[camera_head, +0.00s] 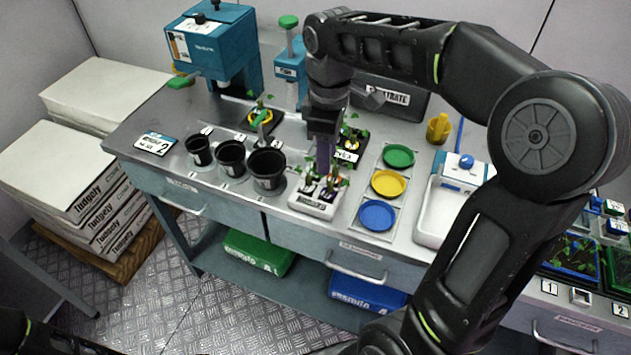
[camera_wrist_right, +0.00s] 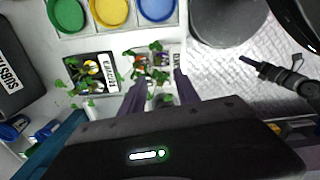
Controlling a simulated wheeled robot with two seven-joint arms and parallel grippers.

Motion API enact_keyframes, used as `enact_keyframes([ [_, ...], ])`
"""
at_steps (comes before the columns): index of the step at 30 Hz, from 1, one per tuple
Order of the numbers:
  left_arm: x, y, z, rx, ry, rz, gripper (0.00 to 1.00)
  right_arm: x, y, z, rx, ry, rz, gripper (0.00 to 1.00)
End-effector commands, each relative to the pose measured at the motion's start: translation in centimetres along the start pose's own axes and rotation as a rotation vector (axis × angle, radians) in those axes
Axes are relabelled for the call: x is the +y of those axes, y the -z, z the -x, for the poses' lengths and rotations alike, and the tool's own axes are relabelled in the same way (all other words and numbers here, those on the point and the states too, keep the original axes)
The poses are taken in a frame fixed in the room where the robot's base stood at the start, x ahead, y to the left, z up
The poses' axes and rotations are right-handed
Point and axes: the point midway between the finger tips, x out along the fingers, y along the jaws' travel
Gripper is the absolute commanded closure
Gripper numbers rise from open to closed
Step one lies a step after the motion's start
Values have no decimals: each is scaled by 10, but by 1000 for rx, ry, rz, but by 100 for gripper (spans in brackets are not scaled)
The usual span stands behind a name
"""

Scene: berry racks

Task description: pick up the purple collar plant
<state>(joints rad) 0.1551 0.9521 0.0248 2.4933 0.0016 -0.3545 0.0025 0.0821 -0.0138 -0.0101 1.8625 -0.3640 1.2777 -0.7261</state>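A white holder (camera_head: 313,201) with several small leafy plants (camera_head: 330,181) stands at the bench's front edge. In the right wrist view the plants (camera_wrist_right: 153,66) show reddish, orange and white parts; I cannot make out for sure which has a purple collar. My right gripper (camera_head: 323,172) points down over this holder, partly hiding the plants. In the right wrist view its two purple fingers (camera_wrist_right: 160,80) are apart, with leaves between and beyond them, and no clear grip. My left gripper seems to show at the right wrist view's edge (camera_wrist_right: 262,68); its opening is unclear.
Three black pots (camera_head: 232,158) stand left of the holder. Green, yellow and blue dishes (camera_head: 388,184) lie right of it. A dark tray with plants (camera_head: 350,150) is behind, and another plant (camera_head: 262,115) stands near the blue press (camera_head: 215,45). A white basin (camera_head: 432,222) is farther right.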

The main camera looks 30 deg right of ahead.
Motion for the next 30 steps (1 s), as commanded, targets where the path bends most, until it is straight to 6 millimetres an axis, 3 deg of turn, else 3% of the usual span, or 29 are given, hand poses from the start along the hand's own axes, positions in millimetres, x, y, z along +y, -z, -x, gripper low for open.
enact_keyframes([
  [9,0,-1,0,-2,0,0,63,0,-1,0,-2,0,1,62],
  [18,0,-1,2,-2,1,1,63,0,-2,-25,-3,1,-1,62],
  [30,1,-1,4,-2,1,1,63,1,-2,-33,-3,2,0,62],
])
